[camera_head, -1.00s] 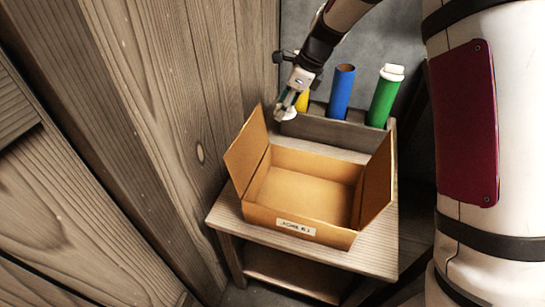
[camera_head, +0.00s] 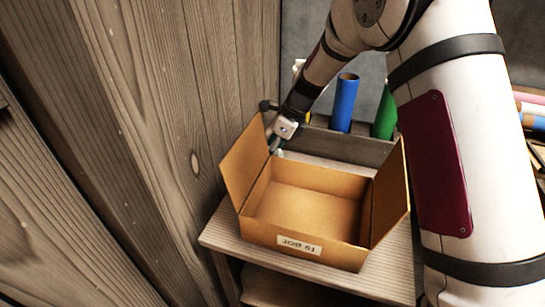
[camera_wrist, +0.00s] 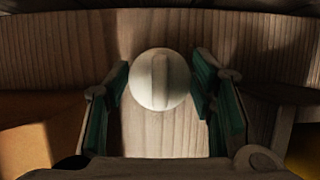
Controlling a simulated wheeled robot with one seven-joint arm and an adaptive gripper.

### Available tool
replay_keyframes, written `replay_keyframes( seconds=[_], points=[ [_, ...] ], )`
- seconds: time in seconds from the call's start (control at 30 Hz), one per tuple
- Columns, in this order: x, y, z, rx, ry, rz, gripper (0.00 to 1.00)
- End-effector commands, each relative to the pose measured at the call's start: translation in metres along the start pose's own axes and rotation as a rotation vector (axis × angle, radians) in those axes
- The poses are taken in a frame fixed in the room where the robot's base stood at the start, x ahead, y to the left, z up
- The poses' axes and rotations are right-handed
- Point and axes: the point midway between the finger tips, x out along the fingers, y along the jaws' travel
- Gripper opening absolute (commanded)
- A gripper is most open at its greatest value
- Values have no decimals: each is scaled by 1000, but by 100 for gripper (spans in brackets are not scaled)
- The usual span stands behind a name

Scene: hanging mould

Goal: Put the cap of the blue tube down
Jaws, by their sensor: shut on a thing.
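The blue tube (camera_head: 345,103) stands upright in the wooden rack behind the box, and its top is open with no cap on it. My gripper (camera_head: 275,146) is low behind the box's back left corner. It is shut on a white round cap (camera_wrist: 160,82), which sits between the green-padded fingers in the wrist view. In the head view the cap (camera_head: 279,153) shows only as a small pale patch, partly hidden by the gripper and box. I cannot tell whether the cap touches the wooden table (camera_head: 221,229).
An open cardboard box (camera_head: 262,226) with raised flaps stands on the table, close to my gripper. A green tube (camera_head: 384,118) stands right of the blue one, its top hidden by my arm. A yellow tube (camera_head: 308,118) is mostly hidden. A plank wall (camera_head: 170,120) rises at left.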

Motion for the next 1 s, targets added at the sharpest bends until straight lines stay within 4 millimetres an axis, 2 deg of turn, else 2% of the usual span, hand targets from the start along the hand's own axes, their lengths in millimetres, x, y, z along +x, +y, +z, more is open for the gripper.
replay_keyframes(
  seconds=[0.03, 0.1, 0.5, 0.53, 0.6, 1.0],
  points=[
    [11, 0, -5, 2, 1, 3, 38],
    [16, 0, -7, 1, 0, 2, 38],
    [19, 0, -8, 1, 0, 1, 38],
    [18, 0, -7, 0, -1, 0, 57],
    [18, 0, -7, 0, -1, 0, 70],
    [13, 0, -6, 0, 0, 0, 70]
  ],
)
